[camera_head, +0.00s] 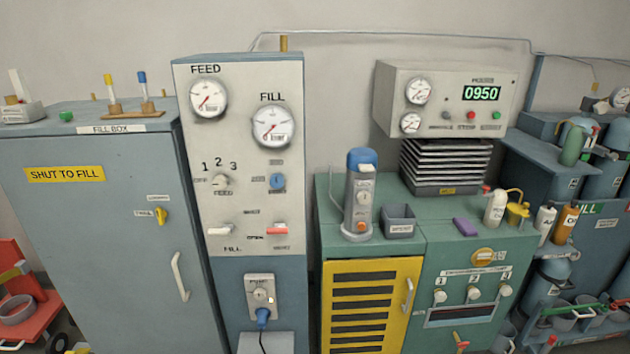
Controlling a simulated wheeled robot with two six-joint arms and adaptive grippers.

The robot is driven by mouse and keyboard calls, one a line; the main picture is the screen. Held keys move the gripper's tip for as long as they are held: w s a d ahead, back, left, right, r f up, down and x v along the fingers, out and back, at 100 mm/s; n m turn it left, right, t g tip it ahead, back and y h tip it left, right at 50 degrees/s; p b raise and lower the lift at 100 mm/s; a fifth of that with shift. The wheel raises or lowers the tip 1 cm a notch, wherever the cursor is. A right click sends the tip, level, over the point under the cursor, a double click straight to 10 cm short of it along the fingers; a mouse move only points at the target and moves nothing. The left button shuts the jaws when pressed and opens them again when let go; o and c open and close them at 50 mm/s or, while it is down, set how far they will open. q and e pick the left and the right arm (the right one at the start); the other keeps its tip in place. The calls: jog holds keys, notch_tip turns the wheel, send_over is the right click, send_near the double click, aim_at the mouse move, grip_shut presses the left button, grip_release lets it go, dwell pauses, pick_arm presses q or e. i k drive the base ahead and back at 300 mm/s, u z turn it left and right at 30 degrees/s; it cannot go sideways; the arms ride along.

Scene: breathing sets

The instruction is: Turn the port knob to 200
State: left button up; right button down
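I cannot read for certain which knob is the port knob. A blue knob (277,182) sits on the pale upper panel of the fill column (187,85), below the FILL gauge (273,126). Small labels stand around it, too small to read, so I cannot tell its setting. To its left is a pale FEED selector knob (221,181) with marks 1, 2 and 3. Lower down, a small box (261,287) has a round pale dial with a blurred label and a blue plug below it. Neither of my grippers is in view.
A blue-grey fill box (100,230) stands left of the column. A green bench (388,251) with a yellow louvred door (372,310) stands to the right, carrying a grey-blue cylinder (359,200). Shelves of bottles fill the far right. Nothing blocks the column's front.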

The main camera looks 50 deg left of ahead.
aim_at(277, 181)
jog(key=u, duration=0.35)
jog(key=i, duration=0.85)
jog(key=u, duration=0.65)
